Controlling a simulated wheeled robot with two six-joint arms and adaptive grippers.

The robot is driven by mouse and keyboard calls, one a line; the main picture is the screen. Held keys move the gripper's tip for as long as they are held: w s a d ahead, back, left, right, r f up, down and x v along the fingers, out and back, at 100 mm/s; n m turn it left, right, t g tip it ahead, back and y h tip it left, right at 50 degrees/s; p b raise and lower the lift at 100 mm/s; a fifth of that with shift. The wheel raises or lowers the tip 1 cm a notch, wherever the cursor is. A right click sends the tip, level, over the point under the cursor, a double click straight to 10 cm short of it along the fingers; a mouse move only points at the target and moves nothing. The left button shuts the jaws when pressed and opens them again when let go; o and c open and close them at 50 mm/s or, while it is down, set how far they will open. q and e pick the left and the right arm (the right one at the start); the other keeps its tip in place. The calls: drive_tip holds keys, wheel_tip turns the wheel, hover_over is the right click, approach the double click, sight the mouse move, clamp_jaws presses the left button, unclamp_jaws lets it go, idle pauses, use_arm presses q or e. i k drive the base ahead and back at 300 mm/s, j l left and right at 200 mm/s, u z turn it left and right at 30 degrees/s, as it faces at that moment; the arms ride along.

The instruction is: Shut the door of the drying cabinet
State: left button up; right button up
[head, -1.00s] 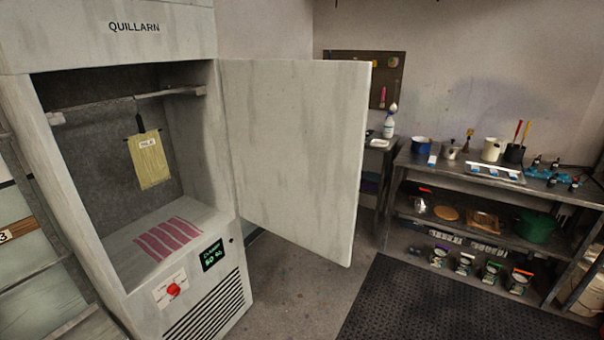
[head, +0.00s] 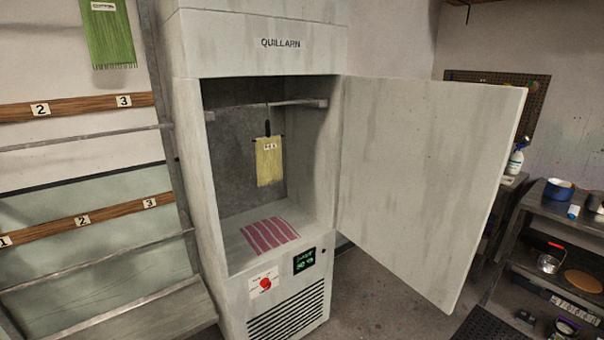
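The drying cabinet (head: 262,54), tall and pale grey with the name QUILLARN on top, stands in the middle of the head view. Its door (head: 425,170) is hinged on the right side of the opening and stands wide open, swung out to the right. Inside, a yellow cloth (head: 269,161) with a label hangs from a rail (head: 290,103). Pink-red strips (head: 268,234) lie on the cabinet floor. A red knob (head: 265,283) and a lit green display (head: 304,260) sit below the opening. Neither of my grippers is in view.
To the left is a wall rack with numbered wooden rails (head: 80,106) and a green fringed cloth (head: 107,35). At the right, behind the door, a dark shelf bench (head: 570,219) holds a blue pot (head: 558,189). Bare floor (head: 385,300) shows below the door.

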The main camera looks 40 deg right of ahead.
sight(424, 162)
drive_tip(key=l+u, duration=0.1)
drive_tip(key=l, duration=0.55)
drive_tip(key=k+l+u, duration=0.1)
drive_tip(key=l, duration=0.5)
drive_tip(key=l+u, duration=0.1)
drive_tip(key=l, duration=0.55)
drive_tip(key=k+l, duration=0.1)
drive_tip(key=l, duration=0.45)
drive_tip(key=k+l, duration=0.1)
drive_tip(key=l, duration=1.05)
drive_tip(key=k+l, duration=0.15)
drive_tip(key=l, duration=0.45)
drive_tip(key=k+l, duration=0.1)
drive_tip(key=l, duration=0.45)
